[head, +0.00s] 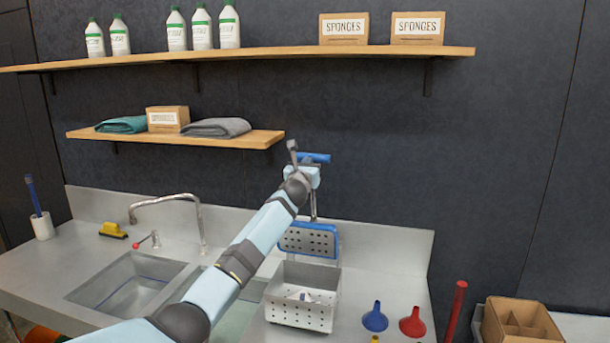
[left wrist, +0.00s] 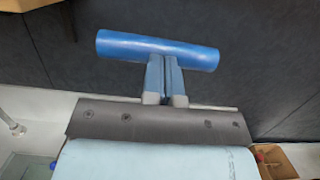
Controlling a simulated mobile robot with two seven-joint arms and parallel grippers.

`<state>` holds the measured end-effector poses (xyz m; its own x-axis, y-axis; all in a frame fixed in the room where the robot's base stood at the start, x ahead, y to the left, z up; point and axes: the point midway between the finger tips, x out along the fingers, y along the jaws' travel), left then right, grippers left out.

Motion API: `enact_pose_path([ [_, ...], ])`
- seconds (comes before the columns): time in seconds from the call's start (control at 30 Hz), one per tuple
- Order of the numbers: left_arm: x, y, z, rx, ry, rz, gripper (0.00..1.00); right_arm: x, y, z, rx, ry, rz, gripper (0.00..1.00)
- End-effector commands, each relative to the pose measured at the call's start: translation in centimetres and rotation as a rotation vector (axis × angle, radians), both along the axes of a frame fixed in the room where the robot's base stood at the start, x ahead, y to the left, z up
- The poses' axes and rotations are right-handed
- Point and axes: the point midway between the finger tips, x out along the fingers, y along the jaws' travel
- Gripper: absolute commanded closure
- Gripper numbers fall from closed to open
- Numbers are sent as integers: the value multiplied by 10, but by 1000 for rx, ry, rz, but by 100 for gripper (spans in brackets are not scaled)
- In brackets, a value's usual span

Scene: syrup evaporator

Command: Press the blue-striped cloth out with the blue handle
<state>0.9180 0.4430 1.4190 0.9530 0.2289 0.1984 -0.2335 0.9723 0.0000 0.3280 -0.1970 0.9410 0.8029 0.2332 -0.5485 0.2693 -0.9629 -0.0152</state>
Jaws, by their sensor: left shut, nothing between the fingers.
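The blue handle (head: 320,157) is a short horizontal bar at the top of a thin upright rod, above the perforated metal press basket (head: 302,314). It also shows in the left wrist view (left wrist: 120,44). A blue-edged perforated plate (head: 308,240) stands raised at the back of the basket. A small pale piece with some dark blue (head: 308,296) lies inside; I cannot make out stripes on it. My left gripper (head: 312,170) is at the handle, its fingers (left wrist: 164,62) shut with nothing between them. The fingertips meet the bar's near side in the picture; contact is unclear. My right gripper is out of view.
A sink (head: 128,283) with a tap (head: 200,220) lies left. A blue funnel (head: 375,318), a red funnel (head: 412,322) and a red rod (head: 455,310) are right of the basket. A low shelf (head: 240,139) is just left of my gripper.

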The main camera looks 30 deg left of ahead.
Motion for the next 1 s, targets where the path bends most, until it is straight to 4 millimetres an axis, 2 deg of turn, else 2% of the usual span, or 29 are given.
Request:
enact_pose_path([
  [0.5,4,1,2,0,0,0,100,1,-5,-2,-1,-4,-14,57],
  [0.6,20,5,4,-3,-2,1,100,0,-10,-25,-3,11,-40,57],
  [0.83,55,13,8,-3,-1,0,100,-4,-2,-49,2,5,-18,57],
  [1.0,70,19,10,-2,-3,5,100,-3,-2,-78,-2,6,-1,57],
])
